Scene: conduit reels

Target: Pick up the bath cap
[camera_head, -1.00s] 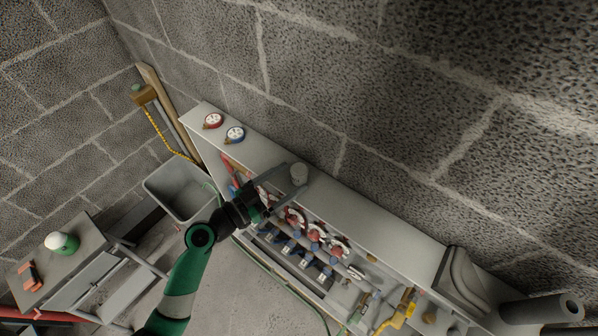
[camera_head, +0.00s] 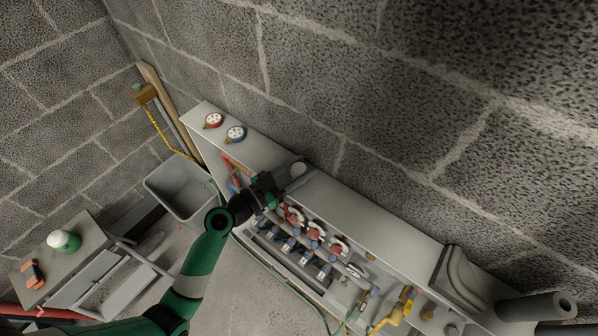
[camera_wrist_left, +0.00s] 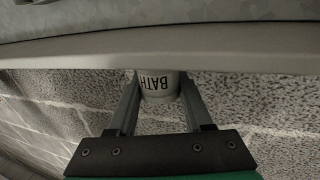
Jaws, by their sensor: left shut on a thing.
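The bath cap is a small pale cylinder (camera_head: 298,168) at the top of the long grey ledge in the head view. In the left wrist view the cap (camera_wrist_left: 158,84) shows the word BATH, upside down, between the two fingers. My left gripper (camera_head: 291,178) reaches it from the lower left, and its fingers are closed on the cap's sides. The gripper (camera_wrist_left: 158,92) also shows in the wrist view. I cannot tell whether the cap touches the ledge. My right gripper is not in view.
A grey tub (camera_head: 183,190) and a small table (camera_head: 75,262) stand to the left. The block wall rises behind.

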